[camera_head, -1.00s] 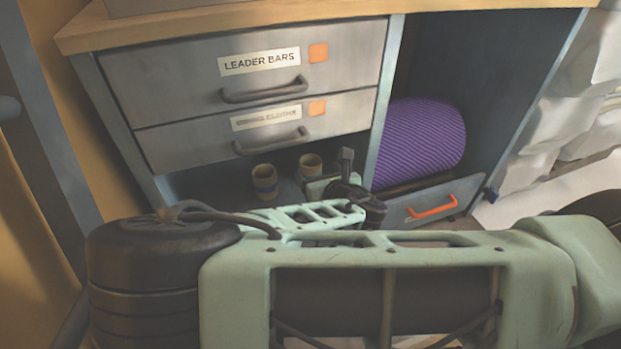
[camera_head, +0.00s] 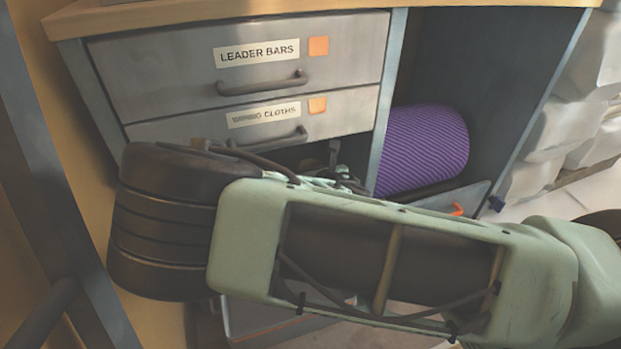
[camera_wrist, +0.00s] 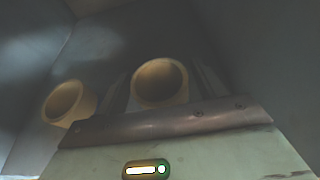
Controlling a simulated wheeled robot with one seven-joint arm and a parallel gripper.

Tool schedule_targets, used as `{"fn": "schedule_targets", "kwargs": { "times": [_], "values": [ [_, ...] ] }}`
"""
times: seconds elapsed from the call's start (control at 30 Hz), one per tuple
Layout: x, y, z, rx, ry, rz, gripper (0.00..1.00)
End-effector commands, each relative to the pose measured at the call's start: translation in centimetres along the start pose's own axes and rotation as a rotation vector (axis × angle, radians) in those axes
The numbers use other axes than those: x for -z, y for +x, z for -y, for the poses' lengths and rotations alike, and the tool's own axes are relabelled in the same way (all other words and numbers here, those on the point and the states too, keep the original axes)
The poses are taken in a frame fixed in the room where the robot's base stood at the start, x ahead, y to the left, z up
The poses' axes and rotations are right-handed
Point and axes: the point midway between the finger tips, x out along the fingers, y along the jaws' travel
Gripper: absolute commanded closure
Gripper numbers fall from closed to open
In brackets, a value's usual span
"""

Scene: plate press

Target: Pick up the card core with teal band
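Two tan, hollow card cores stand in the wrist view: one core (camera_wrist: 160,95) in the middle, the other core (camera_wrist: 68,104) to the left. No teal band can be made out on either there. My gripper (camera_wrist: 161,76) is open, with a dark finger on each side of the middle core; whether they touch it cannot be told. In the head view my arm hides both cores and nearly all of the gripper.
The cabinet has a leader bars drawer (camera_head: 255,75) and a wiping cloths drawer (camera_head: 250,117), both shut, above the open bay. A purple ribbed roll (camera_head: 425,150) lies in the right compartment. Grey walls close in around the gripper in the wrist view.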

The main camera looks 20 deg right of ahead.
Motion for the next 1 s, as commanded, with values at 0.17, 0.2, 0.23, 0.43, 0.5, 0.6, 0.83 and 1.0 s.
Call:
{"fn": "schedule_targets", "kwargs": {
  "times": [0.17, 0.2, 0.23, 0.43, 0.5, 0.6, 0.83, 1.0],
  "values": [
    [0.0, 0.0, 0.0, 0.0, 0.0, 0.0, 0.71],
    [0.0, 0.0, 0.0, 0.0, 0.0, 0.0, 0.71],
    [0.0, 0.0, 0.0, 0.0, 0.0, 0.0, 0.71],
    [0.0, 0.0, 0.0, 0.0, 0.0, 0.0, 0.71],
    [-0.1, -0.1, 0.0, 0.0, -0.001, 0.0, 0.71],
    [-0.2, -0.1, 0.0, 0.0, -0.002, 0.0, 0.71],
    [0.4, -2.1, -0.1, -0.001, -0.004, -0.004, 0.71],
    [1.4, -5.2, -0.1, -0.001, -0.005, -0.004, 0.71]
  ]
}}
